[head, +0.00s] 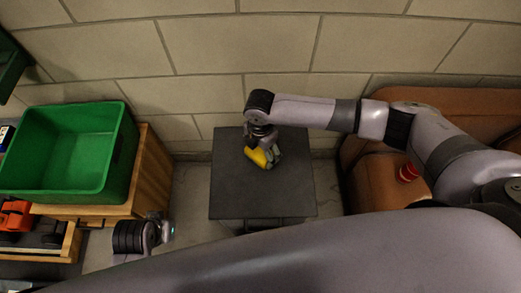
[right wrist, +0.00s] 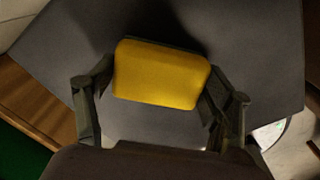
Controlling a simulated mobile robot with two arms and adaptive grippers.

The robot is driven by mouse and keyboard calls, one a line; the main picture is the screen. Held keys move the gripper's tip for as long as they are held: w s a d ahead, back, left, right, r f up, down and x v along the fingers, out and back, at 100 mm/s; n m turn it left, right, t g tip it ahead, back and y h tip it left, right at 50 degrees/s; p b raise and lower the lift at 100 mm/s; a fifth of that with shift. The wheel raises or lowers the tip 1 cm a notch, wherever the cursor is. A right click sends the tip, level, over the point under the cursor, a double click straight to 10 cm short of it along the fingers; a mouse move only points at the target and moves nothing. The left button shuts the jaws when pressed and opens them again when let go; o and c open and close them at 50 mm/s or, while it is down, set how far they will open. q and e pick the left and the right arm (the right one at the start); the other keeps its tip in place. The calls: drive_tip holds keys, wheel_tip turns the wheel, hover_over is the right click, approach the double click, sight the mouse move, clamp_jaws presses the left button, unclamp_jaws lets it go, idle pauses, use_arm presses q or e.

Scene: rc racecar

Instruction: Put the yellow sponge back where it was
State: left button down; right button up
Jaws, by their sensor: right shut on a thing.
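The yellow sponge (head: 257,157) shows in the head view over the dark grey square table (head: 232,195). My right gripper (head: 264,150) reaches down over the table and is shut on the sponge. In the right wrist view the sponge (right wrist: 160,75) sits between the two fingers of the right gripper (right wrist: 160,95), with the dark tabletop behind it. I cannot tell whether the sponge touches the tabletop. My left gripper (head: 162,229) is low at the left, between the wooden cabinet and the table, apart from the sponge. Its fingers are too small to read.
A green bin (head: 70,150) stands on a wooden cabinet (head: 152,165) at the left, above an open drawer with orange and dark things. A brown sofa (head: 370,180) with a red can-like object (head: 409,172) is at the right. The rest of the tabletop looks clear.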

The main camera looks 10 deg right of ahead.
sight(261, 151)
drive_tip(key=o, duration=1)
drive_tip(key=shift+r, duration=0.1)
drive_tip(key=shift+r, duration=0.2)
use_arm(q)
wheel_tip(261, 151, down, 11)
drive_tip(key=s+p, duration=0.2)
drive_tip(key=p, duration=0.1)
drive_tip(key=shift+r+g, duration=0.2)
drive_tip(key=shift+g, duration=0.2)
use_arm(e)
drive_tip(key=shift+r, duration=5.8)
